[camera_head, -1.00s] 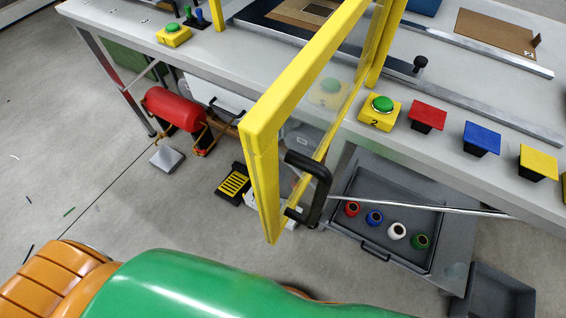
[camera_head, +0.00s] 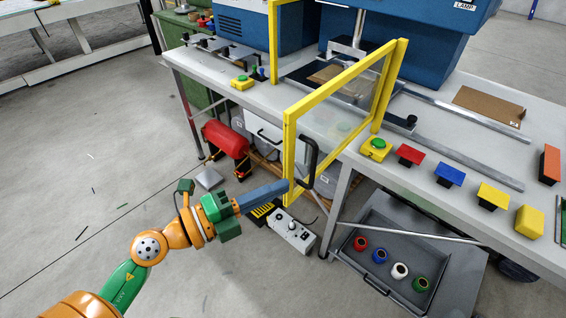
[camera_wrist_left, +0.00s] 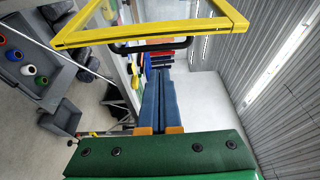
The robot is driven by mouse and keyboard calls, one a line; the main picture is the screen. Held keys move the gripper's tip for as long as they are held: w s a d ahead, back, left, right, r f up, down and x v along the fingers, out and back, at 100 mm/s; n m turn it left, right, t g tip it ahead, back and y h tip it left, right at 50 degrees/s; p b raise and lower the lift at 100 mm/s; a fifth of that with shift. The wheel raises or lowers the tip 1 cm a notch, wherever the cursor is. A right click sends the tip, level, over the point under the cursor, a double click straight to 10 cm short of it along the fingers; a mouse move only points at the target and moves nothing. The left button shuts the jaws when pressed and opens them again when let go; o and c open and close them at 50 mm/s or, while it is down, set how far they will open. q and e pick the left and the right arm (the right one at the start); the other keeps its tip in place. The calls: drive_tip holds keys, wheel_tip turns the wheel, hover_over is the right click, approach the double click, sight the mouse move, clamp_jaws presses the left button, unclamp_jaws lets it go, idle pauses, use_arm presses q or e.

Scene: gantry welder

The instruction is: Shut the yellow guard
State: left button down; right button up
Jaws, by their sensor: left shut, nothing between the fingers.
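The yellow guard (camera_head: 289,150) is a framed clear panel hinged at the welding table. It stands open, swung out over the table's front edge toward me. Its black handle (camera_head: 309,163) is on the outer end. My left gripper (camera_head: 286,188) is shut and empty, its blue fingers pointing right, with the tips close to the guard's outer post near the handle. I cannot tell if they touch. In the left wrist view the blue fingers (camera_wrist_left: 160,85) reach toward the yellow frame (camera_wrist_left: 150,32) and its black handle (camera_wrist_left: 150,45). My right gripper is out of view.
The table (camera_head: 420,185) carries a green button on a yellow box (camera_head: 375,149) and coloured pads. Below are a grey drawer (camera_head: 375,283) with several spools, a red tank (camera_head: 226,139) and a grey control box (camera_head: 293,233).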

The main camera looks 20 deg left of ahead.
sight(287, 172)
use_arm(q)
drive_tip(key=w, duration=0.5)
drive_tip(key=shift+d+p, duration=0.2)
drive_tip(key=shift+p, duration=0.1)
drive_tip(key=shift+w+a+r, duration=0.1)
drive_tip(key=shift+a, duration=0.25)
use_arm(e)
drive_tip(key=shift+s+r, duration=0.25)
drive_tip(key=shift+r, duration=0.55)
use_arm(q)
drive_tip(key=shift+d, duration=0.15)
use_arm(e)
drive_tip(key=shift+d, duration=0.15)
